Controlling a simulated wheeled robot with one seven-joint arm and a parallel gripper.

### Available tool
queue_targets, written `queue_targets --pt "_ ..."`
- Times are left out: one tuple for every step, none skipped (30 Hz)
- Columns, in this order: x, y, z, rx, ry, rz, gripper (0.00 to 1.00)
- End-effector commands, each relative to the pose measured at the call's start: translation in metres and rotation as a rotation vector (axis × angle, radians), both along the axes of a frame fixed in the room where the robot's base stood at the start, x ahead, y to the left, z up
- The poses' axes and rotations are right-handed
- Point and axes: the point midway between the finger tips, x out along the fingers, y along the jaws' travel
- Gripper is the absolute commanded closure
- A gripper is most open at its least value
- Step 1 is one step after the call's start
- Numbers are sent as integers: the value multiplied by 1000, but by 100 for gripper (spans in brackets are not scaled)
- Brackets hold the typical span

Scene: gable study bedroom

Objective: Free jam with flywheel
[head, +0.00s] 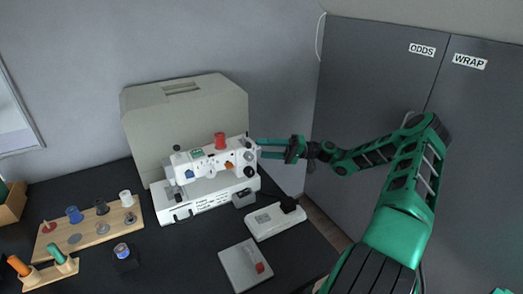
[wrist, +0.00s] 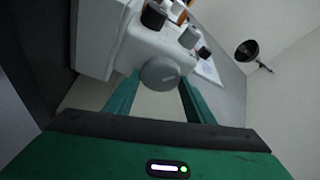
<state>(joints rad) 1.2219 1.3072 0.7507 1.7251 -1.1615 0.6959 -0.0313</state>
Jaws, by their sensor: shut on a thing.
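A white sewing machine (head: 200,192) stands on the dark table in the head view, with a red spool (head: 220,141) on top. Its round grey flywheel (wrist: 160,73) is at the centre of the wrist view, on the machine's end. My gripper (head: 261,148) reaches in from the right at that end. In the wrist view its two green fingers lie on either side of the flywheel and are shut on it. The fingers mostly hide the flywheel in the head view. A jam itself cannot be made out.
A large beige cover (head: 185,105) stands behind the machine. A wooden spool rack (head: 90,228) and a smaller rack (head: 50,275) are at left. Dark cupboards (head: 375,90) stand at right.

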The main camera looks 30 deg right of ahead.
Motion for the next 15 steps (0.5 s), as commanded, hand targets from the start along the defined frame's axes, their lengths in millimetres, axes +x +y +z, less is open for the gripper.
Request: queue_targets --pt "-1 0 -5 -3 -9 3 73" --pt "-1 0 -5 -3 -19 3 73" --pt "-1 0 -6 -3 -30 3 73" --pt "-2 0 -6 -3 -37 3 73" --pt "-2 0 -6 -3 -45 4 73" --pt "-2 0 -6 -4 -53 4 73" --pt "-2 0 -6 -4 -59 4 73" --pt "-2 0 -6 -4 -62 4 73" --pt "-1 0 -6 -4 -65 4 74" --pt "-1 0 -6 -4 -67 4 74" --pt "-2 0 -6 -5 -69 4 74" --pt "-1 0 -6 -4 -71 4 73" --pt "-1 0 -6 -5 -71 4 73" --pt "-1 0 -7 -5 -71 4 73" --pt "-2 0 -7 -5 -71 4 73"
